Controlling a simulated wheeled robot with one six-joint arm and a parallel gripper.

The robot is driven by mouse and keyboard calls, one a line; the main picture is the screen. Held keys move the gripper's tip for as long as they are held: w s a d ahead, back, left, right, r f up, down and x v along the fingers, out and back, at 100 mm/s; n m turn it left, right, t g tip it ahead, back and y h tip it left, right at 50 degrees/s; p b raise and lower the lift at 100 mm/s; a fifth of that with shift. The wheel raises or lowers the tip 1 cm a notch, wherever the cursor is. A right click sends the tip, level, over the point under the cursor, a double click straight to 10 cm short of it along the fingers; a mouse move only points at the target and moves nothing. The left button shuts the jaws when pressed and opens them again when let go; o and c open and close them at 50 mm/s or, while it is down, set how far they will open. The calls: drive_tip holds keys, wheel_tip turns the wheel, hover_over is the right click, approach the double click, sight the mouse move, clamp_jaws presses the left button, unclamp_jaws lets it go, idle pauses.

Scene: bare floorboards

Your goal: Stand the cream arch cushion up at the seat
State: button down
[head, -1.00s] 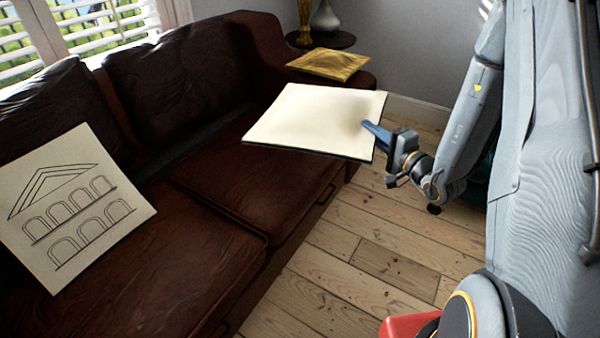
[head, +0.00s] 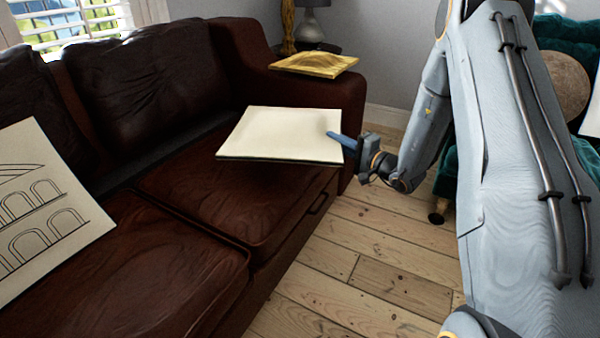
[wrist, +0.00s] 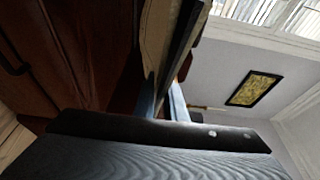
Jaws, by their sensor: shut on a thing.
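A cream cushion (head: 282,134) with a plain upper face and a dark underside is held flat, roughly level, over the right seat of the brown leather sofa (head: 190,185). My gripper (head: 342,139) is shut on its right edge. The wrist view shows the cushion (wrist: 156,40) edge-on between the fingers (wrist: 165,100). Its lower face is hidden, so any pattern there cannot be told. Another cream cushion (head: 40,205), drawn with black arches, leans on the left seat, cut by the picture's left edge.
A teal armchair (head: 570,35) with a round cushion (head: 562,85) is at the right. The floorboards (head: 370,250) before the sofa are bare.

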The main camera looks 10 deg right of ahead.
wheel_tip(320, 180, down, 10)
drive_tip(key=b, duration=0.2)
drive_tip(key=shift+r+b, duration=0.2)
drive_tip(key=shift+b, duration=0.1)
drive_tip(key=shift+f, duration=0.1)
drive_tip(key=c, duration=2.3)
unclamp_jaws()
drive_tip(key=shift+f, duration=0.15)
drive_tip(key=o, duration=0.5)
drive_tip(key=p+v, duration=0.3)
drive_tip(key=v, duration=0.9)
